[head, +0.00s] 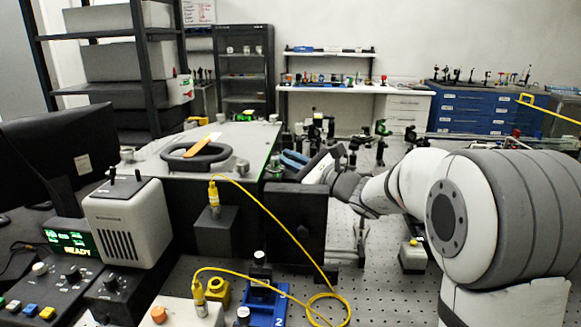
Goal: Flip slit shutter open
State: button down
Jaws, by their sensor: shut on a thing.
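The spectrometer is the large dark box with a pale grey lid (228,140) in the middle of the head view. A dark handle ring (196,158) and an orange strip (203,145) lie on its lid. My gripper (311,167) is at the right end of this box, above a black upright plate (297,215). Its jaws are shut on a small part there, at the place of the slit shutter. The fingers and my wrist hide this part, so its position, open or closed, does not show.
A yellow cable (283,228) runs from a connector on the box down to the perforated bench (385,290). A blue mount (262,301) stands at the front. A beige unit (128,222) and a monitor (62,150) are at left. Optics posts (381,140) stand behind my arm.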

jog(key=c, duration=1.6)
grip_release()
jog(key=shift+o, duration=0.2)
jog(key=shift+r+p, duration=0.15)
jog(key=shift+p, duration=0.3)
